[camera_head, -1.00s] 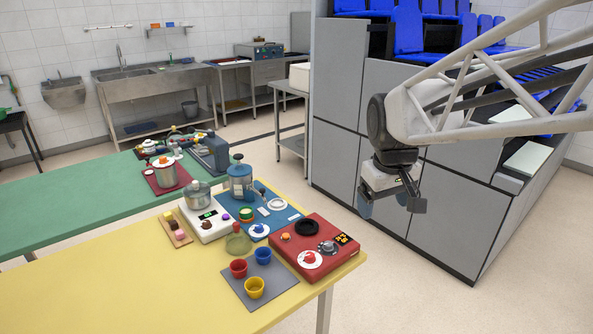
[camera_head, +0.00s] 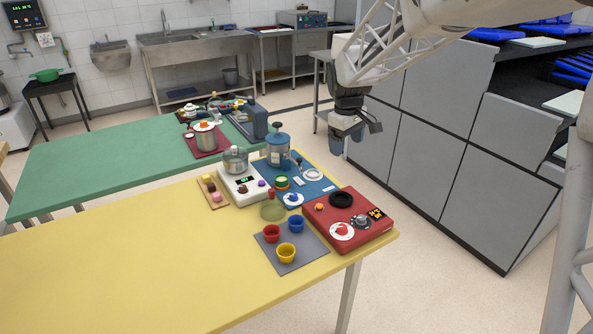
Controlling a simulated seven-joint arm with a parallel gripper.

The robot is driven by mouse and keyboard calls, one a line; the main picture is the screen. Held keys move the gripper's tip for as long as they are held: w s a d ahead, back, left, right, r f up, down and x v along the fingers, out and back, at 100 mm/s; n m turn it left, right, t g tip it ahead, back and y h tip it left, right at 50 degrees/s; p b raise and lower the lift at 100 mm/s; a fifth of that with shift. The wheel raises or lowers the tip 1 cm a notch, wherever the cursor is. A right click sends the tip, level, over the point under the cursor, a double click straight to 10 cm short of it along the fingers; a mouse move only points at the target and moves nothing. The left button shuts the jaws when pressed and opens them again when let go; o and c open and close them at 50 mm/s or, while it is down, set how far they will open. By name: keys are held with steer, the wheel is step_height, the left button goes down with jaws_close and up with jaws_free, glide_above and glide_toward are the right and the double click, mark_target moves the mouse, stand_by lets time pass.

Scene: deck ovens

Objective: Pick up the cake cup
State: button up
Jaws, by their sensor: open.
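Three small cups stand on a grey mat (camera_head: 312,258) near the front right of the yellow table: a red cup (camera_head: 271,233), a blue cup (camera_head: 296,223) and a yellow cup (camera_head: 286,252). I cannot tell which one the task calls the cake cup. My gripper (camera_head: 355,136) is open and empty, pointing down. It hangs in the air beyond the table's right side in the picture, well apart from the cups.
A red console (camera_head: 370,238) sits right of the cups. A greenish glass vessel (camera_head: 272,208), a white scale (camera_head: 228,176) with a pot (camera_head: 235,158) and a blue mat (camera_head: 317,187) stand behind. The yellow table (camera_head: 110,265) is clear at left; a green table (camera_head: 90,172) adjoins.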

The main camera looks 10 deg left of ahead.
steer(key=w+a+f+n, duration=0.3)
steer(key=w+a+f, duration=0.5)
steer(key=a, duration=0.4)
steer(key=n, duration=0.4)
glide_toward(282, 178)
steer(key=s, duration=0.2)
steer(key=shift+w+a+f+g+h, duration=0.1)
steer(key=shift+w+f+g+h, duration=0.2)
steer(key=shift+g+h, duration=0.1)
steer(key=shift+d+f, duration=0.2)
steer(key=shift+f, duration=1.1)
steer(key=shift+f, duration=0.15)
steer(key=shift+d+f, duration=0.2)
steer(key=shift+f, duration=1)
steer(key=shift+d+f, duration=0.2)
steer(key=shift+f, duration=1)
